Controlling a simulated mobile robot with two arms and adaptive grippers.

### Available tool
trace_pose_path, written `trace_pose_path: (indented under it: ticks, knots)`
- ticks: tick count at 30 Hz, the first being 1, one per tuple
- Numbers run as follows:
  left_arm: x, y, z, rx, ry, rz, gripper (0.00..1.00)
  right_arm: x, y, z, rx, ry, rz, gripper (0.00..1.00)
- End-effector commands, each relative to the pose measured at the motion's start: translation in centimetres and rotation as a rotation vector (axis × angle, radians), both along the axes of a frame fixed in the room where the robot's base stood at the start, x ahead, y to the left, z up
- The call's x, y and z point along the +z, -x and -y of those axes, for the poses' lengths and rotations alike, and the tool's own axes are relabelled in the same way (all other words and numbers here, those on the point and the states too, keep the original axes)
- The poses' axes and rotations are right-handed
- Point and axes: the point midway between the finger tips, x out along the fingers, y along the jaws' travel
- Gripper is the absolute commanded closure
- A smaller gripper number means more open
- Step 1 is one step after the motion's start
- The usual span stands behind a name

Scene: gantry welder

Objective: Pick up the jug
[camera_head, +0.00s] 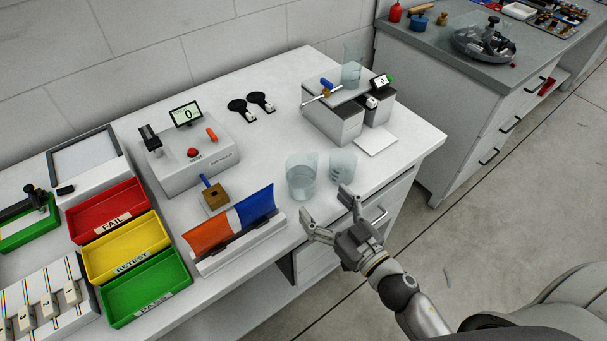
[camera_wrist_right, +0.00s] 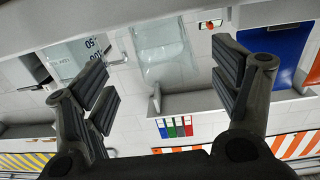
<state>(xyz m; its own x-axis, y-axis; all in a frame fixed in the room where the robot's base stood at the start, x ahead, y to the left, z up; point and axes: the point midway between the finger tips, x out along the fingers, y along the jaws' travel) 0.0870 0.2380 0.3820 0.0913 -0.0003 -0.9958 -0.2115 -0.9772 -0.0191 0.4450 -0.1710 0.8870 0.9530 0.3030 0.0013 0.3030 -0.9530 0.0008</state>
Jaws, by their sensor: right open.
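Two clear see-through vessels stand upright side by side near the front edge of the white bench. The wider one, which looks like the jug (camera_head: 302,178), is on the left; a graduated beaker (camera_head: 343,166) is on the right. My right gripper (camera_head: 327,207) is open and empty, in front of them at the bench edge, its fingers pointing toward them. In the right wrist view the jug (camera_wrist_right: 165,52) shows between the spread fingers, beyond their tips, and the graduated beaker (camera_wrist_right: 72,58) is partly behind the left finger. My left gripper is not in view.
An orange and blue holder (camera_head: 236,228) stands close left of the gripper. A grey device (camera_head: 335,117) with another clear beaker (camera_head: 352,62) on top is behind. Red, yellow and green trays (camera_head: 125,248) lie at left.

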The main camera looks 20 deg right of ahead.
Motion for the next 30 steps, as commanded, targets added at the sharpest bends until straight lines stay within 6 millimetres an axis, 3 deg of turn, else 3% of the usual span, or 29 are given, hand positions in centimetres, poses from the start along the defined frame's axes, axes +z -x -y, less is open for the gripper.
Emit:
trace_pose_path:
  ticks: [3,11,19,30]
  knots:
    - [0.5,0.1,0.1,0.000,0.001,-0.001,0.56,0.1,-1.5,-0.4,-0.002,0.000,0.000,0.17]
    - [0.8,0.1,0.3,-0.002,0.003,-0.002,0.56,0.0,-3.2,-0.9,-0.003,-0.001,0.000,0.17]
    - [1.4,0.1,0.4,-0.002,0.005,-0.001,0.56,-0.3,-6.6,-1.9,-0.004,-0.002,-0.001,0.17]
    - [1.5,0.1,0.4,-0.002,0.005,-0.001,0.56,-0.5,-7.3,-2.2,-0.003,-0.001,-0.001,0.20]
